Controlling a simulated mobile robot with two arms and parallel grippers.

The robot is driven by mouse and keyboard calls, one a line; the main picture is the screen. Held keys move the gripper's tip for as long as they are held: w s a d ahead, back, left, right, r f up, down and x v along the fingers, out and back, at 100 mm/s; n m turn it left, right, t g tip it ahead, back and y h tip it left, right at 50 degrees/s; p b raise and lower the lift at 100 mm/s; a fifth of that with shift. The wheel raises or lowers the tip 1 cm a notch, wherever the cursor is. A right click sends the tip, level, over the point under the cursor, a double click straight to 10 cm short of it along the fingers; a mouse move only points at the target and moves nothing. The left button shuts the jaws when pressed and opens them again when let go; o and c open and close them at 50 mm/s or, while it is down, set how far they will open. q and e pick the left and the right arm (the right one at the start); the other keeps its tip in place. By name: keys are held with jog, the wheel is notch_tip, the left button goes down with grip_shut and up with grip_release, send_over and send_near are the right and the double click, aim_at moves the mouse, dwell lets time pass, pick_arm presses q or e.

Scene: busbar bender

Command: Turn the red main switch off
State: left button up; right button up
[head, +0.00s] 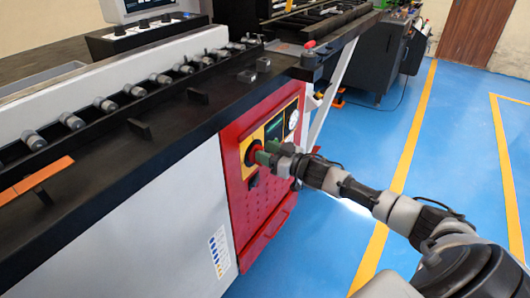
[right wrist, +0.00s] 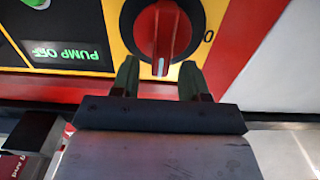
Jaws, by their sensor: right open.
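The red main switch (right wrist: 163,30) is a round red knob with a raised grip bar on a black ring and yellow plate. In the right wrist view, a white mark on the bar points down toward my gripper, and a "0" label sits to the right. My right gripper (right wrist: 158,78) is open, with one green-grey fingertip on each side of the bar's near end. I see gaps on both sides and no clear contact. In the head view, my right gripper (head: 268,154) is at the switch's yellow plate (head: 247,147) and hides most of the knob. My left gripper is not in view.
The switch is on a red panel (head: 247,212) at the bender's end. A dark display reading "PUMP OFF" (right wrist: 65,50) is beside it, upside down in the wrist view. The black bench top (head: 150,150) overhangs above. The blue floor (head: 455,140) to the right is clear.

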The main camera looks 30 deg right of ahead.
jog(key=shift+w+a, duration=0.2)
jog(key=shift+w, duration=0.25)
grip_shut()
